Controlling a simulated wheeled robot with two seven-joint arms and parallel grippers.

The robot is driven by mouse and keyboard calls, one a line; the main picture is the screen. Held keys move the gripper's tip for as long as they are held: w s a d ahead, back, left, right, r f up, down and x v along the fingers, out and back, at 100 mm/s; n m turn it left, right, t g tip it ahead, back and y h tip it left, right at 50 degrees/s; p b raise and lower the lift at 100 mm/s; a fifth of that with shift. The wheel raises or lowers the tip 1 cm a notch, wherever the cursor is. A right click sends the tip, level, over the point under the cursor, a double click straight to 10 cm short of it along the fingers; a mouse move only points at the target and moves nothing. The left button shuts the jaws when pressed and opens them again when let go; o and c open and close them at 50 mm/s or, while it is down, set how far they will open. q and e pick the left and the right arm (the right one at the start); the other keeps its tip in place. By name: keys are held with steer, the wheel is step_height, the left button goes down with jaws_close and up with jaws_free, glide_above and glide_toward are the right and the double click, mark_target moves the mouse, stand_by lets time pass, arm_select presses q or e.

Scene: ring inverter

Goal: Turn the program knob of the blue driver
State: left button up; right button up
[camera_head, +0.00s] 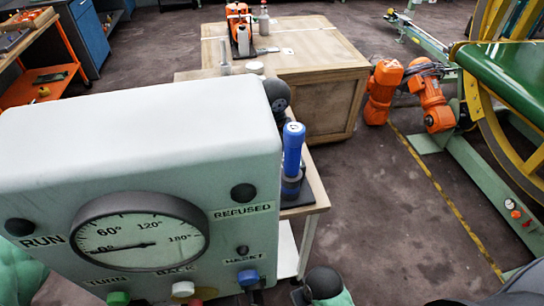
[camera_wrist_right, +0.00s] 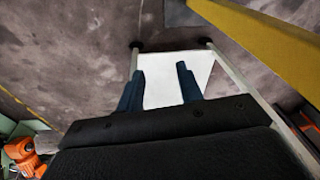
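The blue driver (camera_head: 293,150) stands upright in a dark base (camera_head: 291,190) on a small table just behind the right edge of the pale machine panel. Its dark lower part is partly visible; I cannot make out the program knob. My right gripper (camera_wrist_right: 159,68) shows in the right wrist view, with its two dark blue fingers apart and nothing between them. A white lower shelf (camera_wrist_right: 172,95) shows beyond the fingers. The driver is not seen in the wrist view. My left gripper is not in view.
The pale machine panel (camera_head: 140,160) with a round dial (camera_head: 138,232) and several coloured buttons fills the left front. A wooden crate (camera_head: 320,65) stands behind. Orange robot arms (camera_head: 383,90) and a green-yellow machine (camera_head: 500,60) stand at right. The floor (camera_head: 400,220) right of the small table is clear.

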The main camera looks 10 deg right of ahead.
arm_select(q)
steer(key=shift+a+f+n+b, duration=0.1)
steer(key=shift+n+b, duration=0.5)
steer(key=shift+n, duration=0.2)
arm_select(e)
steer(key=shift+s+a+r, duration=0.1)
steer(key=shift+s+r, duration=0.1)
steer(key=shift+r, duration=0.7)
steer(key=shift+s+d+r, duration=0.1)
steer(key=shift+s+r, duration=0.15)
steer(key=shift+r, duration=0.65)
steer(key=shift+s+a+r, duration=0.1)
steer(key=shift+s+r, duration=0.1)
steer(key=shift+r, duration=0.7)
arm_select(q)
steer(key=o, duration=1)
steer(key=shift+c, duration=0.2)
arm_select(e)
steer(key=shift+a, duration=0.15)
